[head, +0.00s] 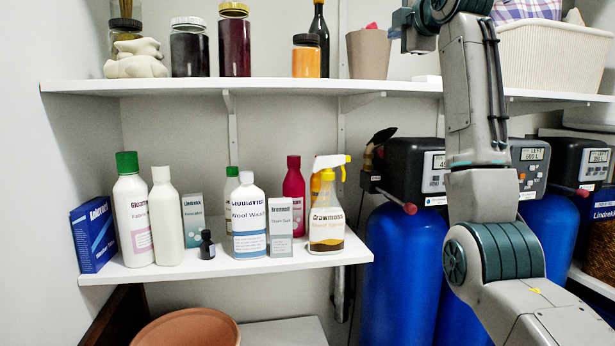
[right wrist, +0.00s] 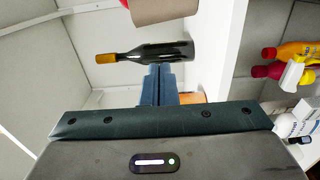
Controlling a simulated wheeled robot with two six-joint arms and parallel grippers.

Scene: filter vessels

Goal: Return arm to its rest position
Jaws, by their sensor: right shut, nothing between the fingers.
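My right arm rises on the right of the head view, in front of the filter vessels. Its gripper (head: 399,22) is at the top edge, partly cut off, in front of the upper shelf. In the right wrist view the fingers (right wrist: 160,72) are together with nothing between them. A dark bottle with a tan top (right wrist: 150,53) shows just beyond the fingertips. The blue filter vessels (head: 402,270) with black control heads (head: 410,165) stand below, partly hidden by my arm. My left gripper is not in view.
The upper shelf (head: 270,86) holds jars, a dark bottle (head: 319,35), a brown pot (head: 368,52) and a white basket (head: 555,55). The lower shelf (head: 150,272) holds several cleaning bottles and boxes. A terracotta pot (head: 188,328) stands below it.

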